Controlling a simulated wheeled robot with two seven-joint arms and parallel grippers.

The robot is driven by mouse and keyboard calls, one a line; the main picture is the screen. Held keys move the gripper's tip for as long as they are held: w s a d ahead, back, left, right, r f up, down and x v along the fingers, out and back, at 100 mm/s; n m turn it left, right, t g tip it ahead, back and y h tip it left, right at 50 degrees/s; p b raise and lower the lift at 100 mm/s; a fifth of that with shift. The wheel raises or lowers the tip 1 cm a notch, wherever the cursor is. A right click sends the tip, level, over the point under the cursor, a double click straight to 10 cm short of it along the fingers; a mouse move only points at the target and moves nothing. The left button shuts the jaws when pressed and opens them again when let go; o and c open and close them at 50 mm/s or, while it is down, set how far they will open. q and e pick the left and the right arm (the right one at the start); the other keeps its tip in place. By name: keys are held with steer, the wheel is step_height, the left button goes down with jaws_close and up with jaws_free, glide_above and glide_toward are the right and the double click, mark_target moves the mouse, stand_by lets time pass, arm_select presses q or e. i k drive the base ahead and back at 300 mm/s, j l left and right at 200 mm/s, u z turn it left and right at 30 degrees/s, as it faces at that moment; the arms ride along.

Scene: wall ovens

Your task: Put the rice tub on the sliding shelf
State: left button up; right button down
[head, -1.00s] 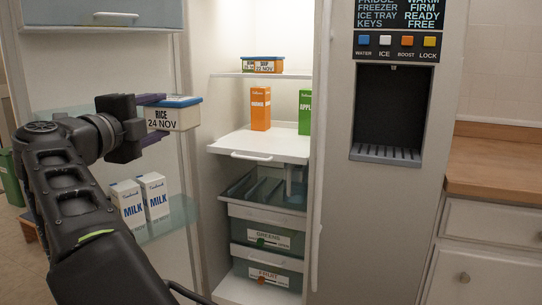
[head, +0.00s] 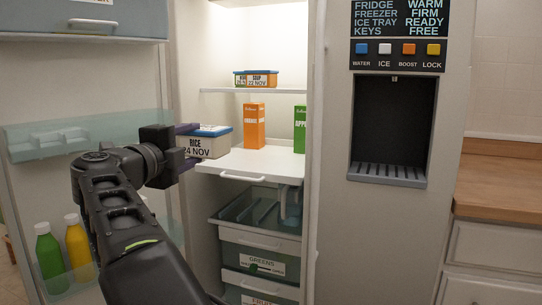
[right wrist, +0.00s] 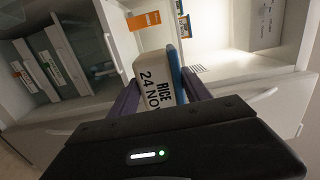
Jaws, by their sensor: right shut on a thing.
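The rice tub (head: 209,143), a cream box with a blue lid marked RICE 24 NOV, is held in my right gripper (head: 190,146). The gripper's purple fingers are shut on it, and the tub also shows between them in the right wrist view (right wrist: 153,73). The tub is upright in the head view, at the left front of the white sliding shelf (head: 265,163). I cannot tell whether it touches the shelf. The shelf has a front handle and is pulled out somewhat. My left gripper is not in view.
An orange carton (head: 253,126) and a green carton (head: 299,130) stand towards the shelf's back. A soup tub (head: 264,79) sits on the shelf above. The greens drawer (head: 262,245) is below. The open door with bottles (head: 79,246) is at left. The shelf's front middle is clear.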

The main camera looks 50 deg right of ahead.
mark_target(266, 164)
steer(key=i+l, duration=0.1)
steer(key=l, duration=0.35)
steer(key=i+l, duration=0.1)
steer(key=l, duration=0.35)
steer(key=i+l, duration=0.1)
steer(key=l, duration=0.35)
steer(key=i+l, duration=0.1)
steer(key=l, duration=0.3)
